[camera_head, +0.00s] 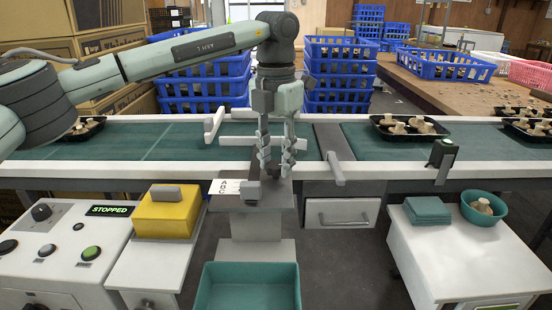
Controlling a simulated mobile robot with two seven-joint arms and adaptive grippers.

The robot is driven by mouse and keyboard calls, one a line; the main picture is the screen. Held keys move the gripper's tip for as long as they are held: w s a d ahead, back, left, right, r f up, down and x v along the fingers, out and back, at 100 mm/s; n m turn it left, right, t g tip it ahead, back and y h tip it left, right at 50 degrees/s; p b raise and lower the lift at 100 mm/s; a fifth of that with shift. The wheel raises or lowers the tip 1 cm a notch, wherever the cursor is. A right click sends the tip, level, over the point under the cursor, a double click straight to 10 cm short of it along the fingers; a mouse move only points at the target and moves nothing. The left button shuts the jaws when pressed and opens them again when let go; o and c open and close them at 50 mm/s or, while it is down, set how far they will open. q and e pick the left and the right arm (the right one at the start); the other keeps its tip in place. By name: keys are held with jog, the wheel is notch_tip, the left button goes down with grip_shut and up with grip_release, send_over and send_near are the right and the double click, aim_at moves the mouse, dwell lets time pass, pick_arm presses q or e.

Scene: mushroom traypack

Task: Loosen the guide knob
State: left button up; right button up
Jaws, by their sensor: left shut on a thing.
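My left gripper (276,170) points straight down at the near edge of the conveyor, at the middle of the view. Its two fingers are shut on the guide knob, which is mostly hidden between the fingertips. White guide rails (237,141) lie over the green belt (190,142) beside and behind the fingers. My right gripper is not in view.
Black trays of mushrooms (408,128) sit on the belt at right. A teal bin (248,288) stands in front.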

aim_at(276, 165)
pick_arm(q)
jog(key=shift+n, duration=0.8)
jog(key=o, duration=1.2)
jog(key=shift+c, duration=0.2)
notch_tip(276, 165, up, 12)
